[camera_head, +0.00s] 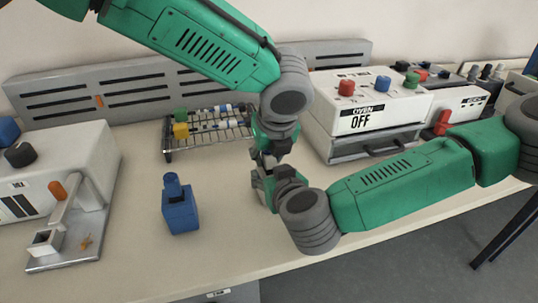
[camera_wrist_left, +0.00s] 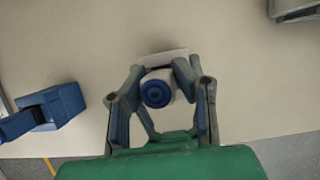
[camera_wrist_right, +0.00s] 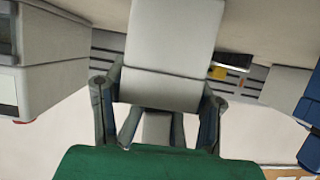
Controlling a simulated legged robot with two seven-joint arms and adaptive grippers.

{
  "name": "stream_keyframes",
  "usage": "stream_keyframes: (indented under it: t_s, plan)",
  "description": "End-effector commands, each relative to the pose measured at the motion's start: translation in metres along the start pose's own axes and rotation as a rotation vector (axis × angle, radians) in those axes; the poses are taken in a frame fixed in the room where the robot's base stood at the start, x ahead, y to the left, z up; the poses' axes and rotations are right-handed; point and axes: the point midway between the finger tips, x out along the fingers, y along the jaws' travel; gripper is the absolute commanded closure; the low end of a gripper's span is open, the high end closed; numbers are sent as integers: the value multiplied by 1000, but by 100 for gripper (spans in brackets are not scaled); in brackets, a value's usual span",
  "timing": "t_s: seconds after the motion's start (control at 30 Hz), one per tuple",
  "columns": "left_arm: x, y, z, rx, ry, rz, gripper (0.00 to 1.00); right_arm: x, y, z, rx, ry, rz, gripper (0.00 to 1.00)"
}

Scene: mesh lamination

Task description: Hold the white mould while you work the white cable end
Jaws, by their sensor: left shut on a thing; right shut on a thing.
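My left gripper (camera_head: 277,148) comes down from above, close over my right gripper (camera_head: 266,186), which reaches in from the right. In the left wrist view my left gripper (camera_wrist_left: 160,78) is shut on a small white piece with a round blue end (camera_wrist_left: 157,93), seemingly the white cable end. In the right wrist view my right gripper (camera_wrist_right: 160,97) is shut on a large pale block (camera_wrist_right: 172,45), seemingly the white mould. How the two pieces meet is hidden; in the head view the grippers cover them.
A blue block with a post (camera_head: 180,215) stands left of the grippers. A wire rack (camera_head: 168,147) holds several white-and-blue cylinders and a yellow piece. The front table is clear.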

Motion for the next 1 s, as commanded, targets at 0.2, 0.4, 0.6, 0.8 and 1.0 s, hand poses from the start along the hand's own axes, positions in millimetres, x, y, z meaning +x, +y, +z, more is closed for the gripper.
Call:
stream_keyframes:
  t_s: [0.2, 0.4, 0.6, 0.8, 1.0]
  plan:
    - [2, 4, 0, 0, 1, 13, 100, 2, 5, 0, 1, 0, 13, 100]
    - [-1, 5, 2, 0, -1, 14, 100, 2, 6, 0, 2, 1, 17, 100]
    - [-8, 5, 5, -1, -2, 15, 100, 2, 7, 0, 2, 1, 19, 100]
    - [-15, 5, 8, -1, -2, 15, 100, 2, 7, 0, 2, 1, 20, 100]
    - [-22, 5, 11, 0, -3, 14, 100, 2, 7, 0, 2, 1, 19, 100]
